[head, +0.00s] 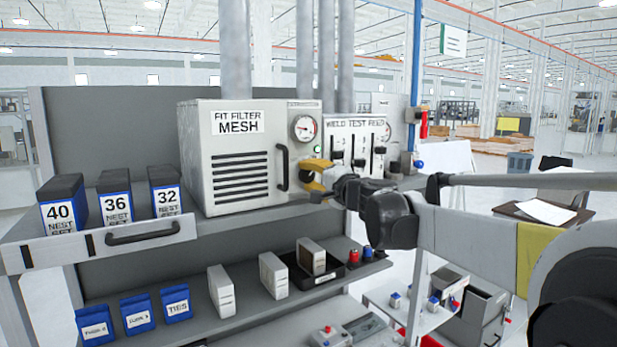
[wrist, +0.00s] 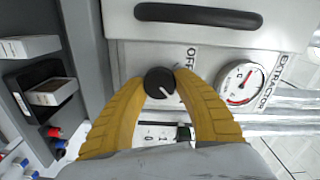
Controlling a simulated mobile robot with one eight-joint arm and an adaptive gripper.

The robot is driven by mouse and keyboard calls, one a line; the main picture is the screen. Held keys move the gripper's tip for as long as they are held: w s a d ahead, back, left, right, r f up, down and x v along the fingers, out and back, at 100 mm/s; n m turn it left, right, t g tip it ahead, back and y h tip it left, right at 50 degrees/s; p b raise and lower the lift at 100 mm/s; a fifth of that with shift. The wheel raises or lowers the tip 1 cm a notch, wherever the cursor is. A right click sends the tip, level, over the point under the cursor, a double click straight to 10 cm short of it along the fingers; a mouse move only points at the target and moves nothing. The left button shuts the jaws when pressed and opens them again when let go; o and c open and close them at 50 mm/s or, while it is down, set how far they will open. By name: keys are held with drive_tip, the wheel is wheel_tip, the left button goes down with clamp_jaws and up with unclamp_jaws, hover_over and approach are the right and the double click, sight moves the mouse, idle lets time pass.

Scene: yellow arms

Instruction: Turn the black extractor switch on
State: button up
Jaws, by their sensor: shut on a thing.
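The black extractor switch (wrist: 159,82) is a round knob with a white pointer line, on a pale panel in the wrist view. Its pointer aims toward the lower right of that view, and the word OFF is printed just to the upper right of the knob. My gripper (wrist: 162,84) has its yellow fingers closed on the knob, one on each side. In the head view my gripper (head: 310,174) is at the panel between the filter box and the weld test panel, and it hides the knob there. Any ON mark is not visible.
The EXTRACTOR gauge (wrist: 240,86) is beside the switch. The filter box (head: 240,150) with its black handle (head: 282,167) stands left of my gripper. The weld test panel (head: 355,140) with sliders is close on the right. A shelf (head: 240,322) with small boxes lies below.

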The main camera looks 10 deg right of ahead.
idle(0.3)
drive_tip(key=o, duration=0.9)
drive_tip(key=v, duration=1.2)
